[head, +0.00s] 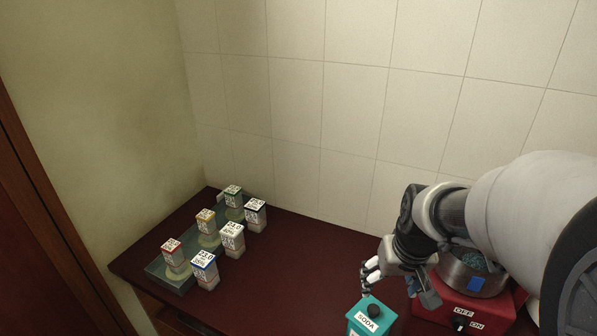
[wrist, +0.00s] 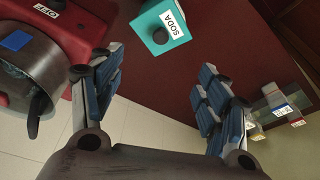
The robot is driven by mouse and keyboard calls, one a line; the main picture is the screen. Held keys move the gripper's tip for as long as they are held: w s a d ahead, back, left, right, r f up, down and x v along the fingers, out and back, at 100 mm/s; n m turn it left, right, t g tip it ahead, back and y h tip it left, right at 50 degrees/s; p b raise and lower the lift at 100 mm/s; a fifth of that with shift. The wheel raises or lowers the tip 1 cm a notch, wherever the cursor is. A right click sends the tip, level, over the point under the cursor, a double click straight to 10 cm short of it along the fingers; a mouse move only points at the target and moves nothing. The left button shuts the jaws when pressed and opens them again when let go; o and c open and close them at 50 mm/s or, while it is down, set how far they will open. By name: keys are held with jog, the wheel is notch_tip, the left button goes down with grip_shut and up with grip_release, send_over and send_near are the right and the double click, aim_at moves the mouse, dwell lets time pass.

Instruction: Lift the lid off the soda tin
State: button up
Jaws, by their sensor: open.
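The soda tin (head: 359,330) is a teal box with a white SODA label and a dark round knob (head: 374,310) on its lid. It stands near the bottom edge of the head view, and the lid appears to be on. In the wrist view the tin (wrist: 178,22) is at the top, with its knob (wrist: 160,36) beyond my fingers. My gripper (head: 400,285) is just above and to the right of the tin in the head view. It is open and empty, its blue-padded fingers (wrist: 160,95) spread wide and apart from the tin.
A red burner unit (head: 487,312) with an OFF/ON switch stands right of the tin, bearing a metal pot (head: 470,272) with a blue patch. A tray (head: 165,277) and several small labelled containers (head: 205,270) stand at the left. The dark red tabletop (head: 290,275) between is clear.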

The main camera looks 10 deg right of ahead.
aim_at(374, 308)
jog(key=o, duration=0.6)
jog(key=b+x, duration=0.1)
jog(key=x, duration=0.2)
jog(key=b+x, duration=0.1)
jog(key=x, duration=0.3)
jog(key=b+x, duration=0.1)
jog(key=x, duration=0.2)
jog(key=shift+s+a+f, duration=0.15)
jog(key=shift+s+f, duration=0.1)
jog(key=shift+s, duration=0.05)
jog(key=shift+o, duration=0.2)
jog(key=shift+b+x, duration=1.4)
jog(key=shift+x, duration=1.75)
